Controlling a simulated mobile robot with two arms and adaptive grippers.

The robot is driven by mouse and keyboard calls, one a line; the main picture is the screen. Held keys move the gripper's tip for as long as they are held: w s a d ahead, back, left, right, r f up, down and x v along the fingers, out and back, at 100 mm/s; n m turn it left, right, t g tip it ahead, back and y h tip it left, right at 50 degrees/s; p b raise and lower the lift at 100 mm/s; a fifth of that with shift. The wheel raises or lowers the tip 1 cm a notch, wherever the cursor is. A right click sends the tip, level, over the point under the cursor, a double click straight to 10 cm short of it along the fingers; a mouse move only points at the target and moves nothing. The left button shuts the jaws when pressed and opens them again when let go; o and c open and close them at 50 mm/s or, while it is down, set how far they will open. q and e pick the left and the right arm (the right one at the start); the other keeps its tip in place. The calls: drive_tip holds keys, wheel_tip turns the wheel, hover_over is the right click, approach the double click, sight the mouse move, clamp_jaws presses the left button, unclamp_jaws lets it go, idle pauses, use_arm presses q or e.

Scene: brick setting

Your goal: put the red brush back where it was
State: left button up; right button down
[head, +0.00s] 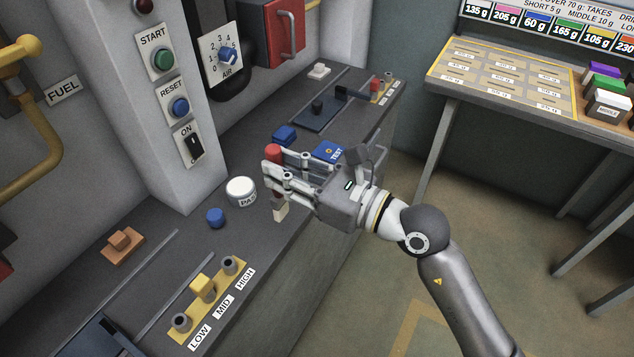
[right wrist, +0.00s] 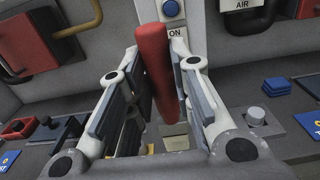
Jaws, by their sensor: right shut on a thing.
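My right gripper (head: 285,180) is shut on the red brush (head: 273,152), over the front part of the grey bench. The brush is about upright, with its red top above the fingers and a pale block-like end below them. In the right wrist view the red handle (right wrist: 155,65) stands between the two fingers of the right gripper (right wrist: 158,100), leaning slightly. I cannot tell whether the pale end touches the bench. A yellow rack (head: 228,287) marked LOW, MID and HIGH lies near the front left, with a yellow block at MID. My left gripper is not in view.
A white round piece (head: 240,190) by a PASS label and a blue knob (head: 215,217) stand left of the gripper. A blue block (head: 284,135) and a blue TEST pad (head: 328,152) lie behind it. A brown block (head: 122,241) is far left. A wall pillar (head: 165,190) rises behind.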

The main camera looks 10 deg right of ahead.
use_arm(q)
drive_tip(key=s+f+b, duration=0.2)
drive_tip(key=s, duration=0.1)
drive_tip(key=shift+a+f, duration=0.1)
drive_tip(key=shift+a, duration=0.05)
use_arm(e)
drive_tip(key=w+d+f, duration=0.1)
drive_tip(key=w+f, duration=1.1)
drive_tip(key=w, duration=0.1)
drive_tip(key=shift+d+f, duration=0.15)
drive_tip(key=shift+f, duration=0.2)
drive_tip(key=shift+f, duration=0.15)
drive_tip(key=c, duration=1.3)
unclamp_jaws()
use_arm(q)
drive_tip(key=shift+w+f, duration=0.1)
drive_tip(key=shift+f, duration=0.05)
